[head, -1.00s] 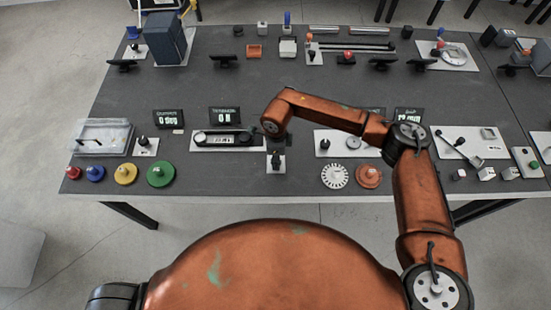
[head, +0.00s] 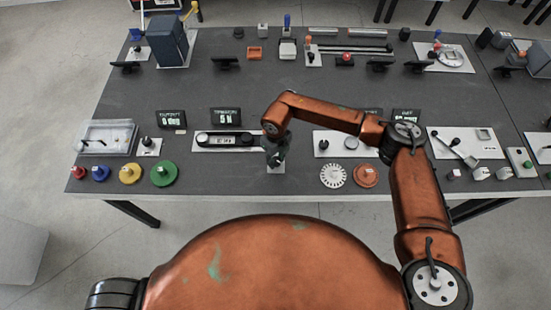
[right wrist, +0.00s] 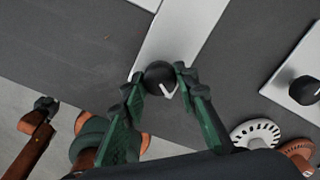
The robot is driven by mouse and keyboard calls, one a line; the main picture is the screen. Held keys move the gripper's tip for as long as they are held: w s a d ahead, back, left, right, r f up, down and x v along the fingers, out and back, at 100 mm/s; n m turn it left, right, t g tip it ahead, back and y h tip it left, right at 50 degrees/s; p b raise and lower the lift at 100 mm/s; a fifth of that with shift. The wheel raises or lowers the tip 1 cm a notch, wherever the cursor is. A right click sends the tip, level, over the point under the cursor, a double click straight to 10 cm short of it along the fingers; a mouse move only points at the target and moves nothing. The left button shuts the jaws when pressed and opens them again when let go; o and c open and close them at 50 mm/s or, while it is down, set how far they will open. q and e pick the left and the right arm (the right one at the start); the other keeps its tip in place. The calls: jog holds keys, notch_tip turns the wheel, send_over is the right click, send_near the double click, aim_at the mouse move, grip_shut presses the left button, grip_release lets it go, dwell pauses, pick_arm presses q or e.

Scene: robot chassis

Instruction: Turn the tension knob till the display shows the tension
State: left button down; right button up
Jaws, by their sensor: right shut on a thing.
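The tension display (head: 226,117) is a dark panel at centre left in the head view and reads 5 N. The knob stands on a pale plate (right wrist: 185,35). In the head view the gripper hides the knob. My left gripper is not clearly seen.
A white plate with a dark gauge bar (head: 222,139) lies left of the gripper. Another plate with a knob (head: 335,144) lies to the right. Green (head: 164,175) and yellow (head: 130,174) discs stand along the front edge at left, a white toothed disc (head: 333,176) at right.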

aim_at(276, 160)
jog(key=shift+m, duration=0.4)
jog(key=o, duration=1.2)
jog(key=shift+c, duration=0.2)
jog(key=shift+r, duration=0.1)
notch_tip(276, 160, up, 12)
jog(key=shift+a, duration=0.1)
